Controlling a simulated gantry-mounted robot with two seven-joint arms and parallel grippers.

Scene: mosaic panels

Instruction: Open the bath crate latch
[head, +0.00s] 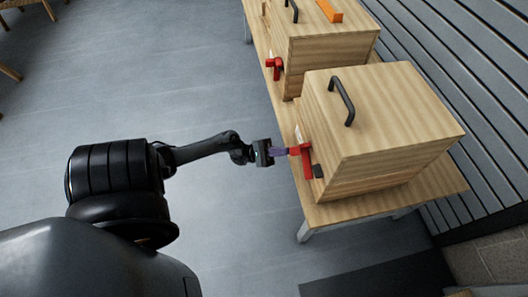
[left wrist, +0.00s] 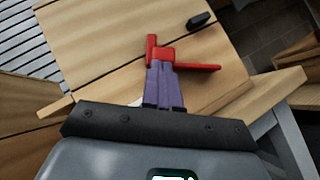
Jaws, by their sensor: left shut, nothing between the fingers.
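The nearer wooden crate (head: 380,120) stands on the table, with a black handle (head: 343,100) on its top. A red latch (head: 306,162) is on its left-facing side, beside a small black block (head: 318,171). My left gripper (head: 289,151) has its purple fingers shut with their tips at the latch. In the left wrist view the shut fingers (left wrist: 164,72) reach the red latch (left wrist: 162,53), which has one short arm and one longer arm pointing right. The fingertips cover part of it, and I cannot tell if they touch. No label says which crate is the bath crate.
A second wooden crate (head: 320,50) with its own red latch (head: 274,67) and an orange piece (head: 330,11) on top stands farther along the table (head: 322,213). A slatted grey wall (head: 470,60) runs behind. The floor (head: 190,60) left of the table is clear.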

